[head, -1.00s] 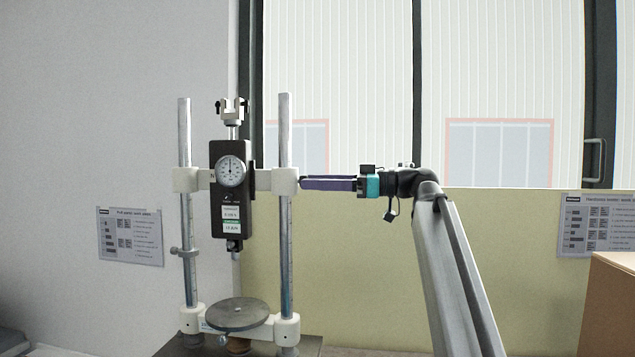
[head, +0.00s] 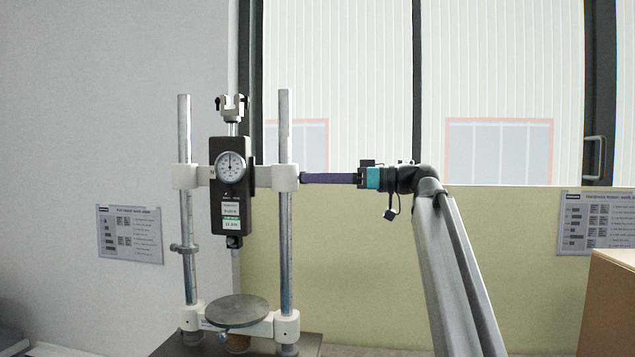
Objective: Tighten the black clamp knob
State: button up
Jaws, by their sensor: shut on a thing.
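The hardness tester stands on the left, with two steel columns and a white crossbar carrying a black gauge (head: 231,185) with a round dial. My gripper (head: 305,178) reaches in from the right, level with the crossbar. Its purple fingers end at the right side of the white clamp block (head: 285,177) on the right column. The fingers are shut on the black clamp knob (head: 302,177), of which only a small dark part shows at the fingertips. The rest of the knob is hidden by the fingers.
A round grey plate (head: 236,311) sits on the tester's lower crossbar. A cardboard box (head: 612,300) stands at the right edge. Posters hang on the wall at left (head: 130,234) and right (head: 597,222). The space below my gripper is clear.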

jog(key=shift+r+m+p, duration=0.1)
jog(key=shift+m+p, duration=4.3)
jog(key=shift+m, duration=11.2)
jog(key=o, duration=1.1)
jog(key=shift+a, duration=0.1)
